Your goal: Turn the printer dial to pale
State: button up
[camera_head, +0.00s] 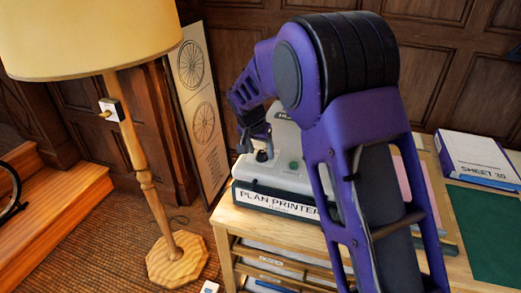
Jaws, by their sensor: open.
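The plan printer (283,167) is a pale grey machine with a dark base labelled "PLAN PRINTER". It stands on the left end of a wooden table. A small green spot (293,165) shows on its front. A small dark knob-like part (262,156) sits at its left side, but I cannot tell if this is the dial, and no setting words are legible. My purple arm crosses in front and hides the printer's right part. My gripper (257,146) is over the printer's left side, small and dark, close to the knob-like part; I cannot tell if they touch.
A floor lamp (150,195) with a cream shade stands left of the table. A framed wheel drawing (200,110) leans on the panelled wall. A "SHEET 30" box (478,158) and a green mat (487,232) lie at the right. Wooden steps (50,210) are far left.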

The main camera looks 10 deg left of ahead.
grip_shut()
jog(key=shift+d+n, duration=0.1)
jog(key=shift+n, duration=0.3)
jog(key=n+y, duration=0.1)
jog(key=n, duration=0.2)
jog(key=shift+d+r+n+y, duration=0.1)
jog(key=shift+d+n+y, duration=0.1)
jog(key=shift+n+y, duration=0.2)
jog(key=n+y+p, duration=0.1)
jog(key=n, duration=0.1)
jog(key=n+y+p, duration=0.1)
jog(key=n, duration=0.2)
jog(key=shift+w+d, duration=0.1)
jog(key=shift+d, duration=0.1)
jog(key=n+g, duration=0.1)
jog(key=n, duration=0.1)
jog(key=n+y+p, duration=0.1)
jog(key=n, duration=0.2)
jog(key=shift+w+d+g, duration=0.1)
jog(key=shift+w+g, duration=0.05)
jog(key=shift+g, duration=0.25)
jog(key=n+g, duration=0.1)
jog(key=n, duration=0.4)
jog(key=shift+w+g+y, duration=0.15)
jog(key=shift+g+y, duration=0.25)
